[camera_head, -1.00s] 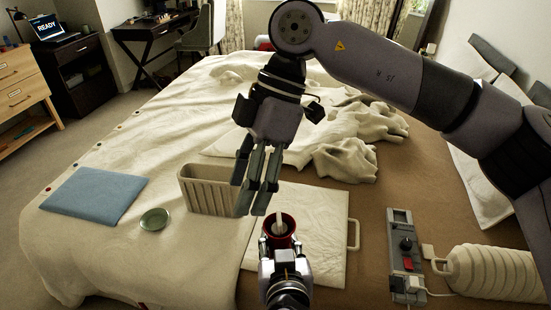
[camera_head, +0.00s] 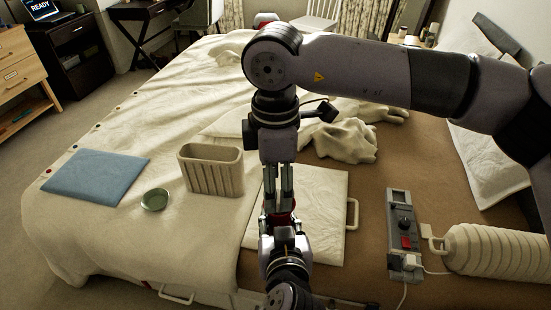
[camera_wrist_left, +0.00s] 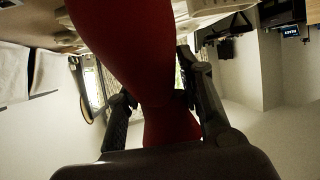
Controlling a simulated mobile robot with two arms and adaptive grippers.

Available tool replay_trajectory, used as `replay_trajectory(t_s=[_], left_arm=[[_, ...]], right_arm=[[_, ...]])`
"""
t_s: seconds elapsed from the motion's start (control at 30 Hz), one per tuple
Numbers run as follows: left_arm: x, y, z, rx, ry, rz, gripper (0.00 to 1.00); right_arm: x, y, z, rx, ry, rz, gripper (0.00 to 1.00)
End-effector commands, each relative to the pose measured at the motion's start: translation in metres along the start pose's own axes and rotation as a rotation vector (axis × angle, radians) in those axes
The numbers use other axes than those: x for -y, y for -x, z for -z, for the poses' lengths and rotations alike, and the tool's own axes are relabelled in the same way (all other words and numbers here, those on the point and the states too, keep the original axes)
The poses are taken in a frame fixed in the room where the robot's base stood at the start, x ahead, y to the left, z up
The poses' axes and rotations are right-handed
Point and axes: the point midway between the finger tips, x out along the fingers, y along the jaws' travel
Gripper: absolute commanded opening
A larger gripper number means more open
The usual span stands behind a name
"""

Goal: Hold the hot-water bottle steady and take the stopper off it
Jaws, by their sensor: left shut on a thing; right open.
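The red hot-water bottle shows only as a small red patch (camera_head: 280,217) in the head view, mostly hidden by my two grippers. In the left wrist view its red body (camera_wrist_left: 125,45) passes between the fingers of my left gripper (camera_wrist_left: 160,105). My left gripper (camera_head: 284,232) is shut on it, over the white pad. My right gripper (camera_head: 280,207) points straight down above the bottle's mouth, with its fingers apart. The white stopper is hidden behind the right gripper's fingers now, so I cannot tell whether they touch it.
A ribbed bin (camera_head: 211,172), a green dish (camera_head: 155,200) and a folded blue cloth (camera_head: 95,178) are on the left. The white pad (camera_head: 325,215) has a handle. A grey control strip (camera_head: 403,235) and a ribbed cream object (camera_head: 495,250) lie on the right.

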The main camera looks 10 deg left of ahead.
Motion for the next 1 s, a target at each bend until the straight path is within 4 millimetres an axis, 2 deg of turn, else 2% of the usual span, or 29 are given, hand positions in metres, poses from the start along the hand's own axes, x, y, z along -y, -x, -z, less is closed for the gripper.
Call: replay_trajectory(t_s=[0.1,0.2,0.53,1.0], left_arm=[[0.0,0.0,0.001,-0.003,0.002,-0.001,0.0],[0.0,0.0,0.001,-0.003,0.002,-0.001,0.0],[0.0,0.0,0.001,-0.003,0.001,-0.001,0.0],[0.0,0.0,0.001,-0.003,0.001,-0.001,0.0]], right_arm=[[0.0,-0.014,0.0,-0.001,-0.001,0.002,0.55],[0.0,-0.021,0.0,0.0,0.0,0.001,0.55],[0.0,-0.024,0.0,-0.001,0.0,0.001,0.55],[0.0,-0.024,0.0,-0.001,-0.001,0.0,0.24]])
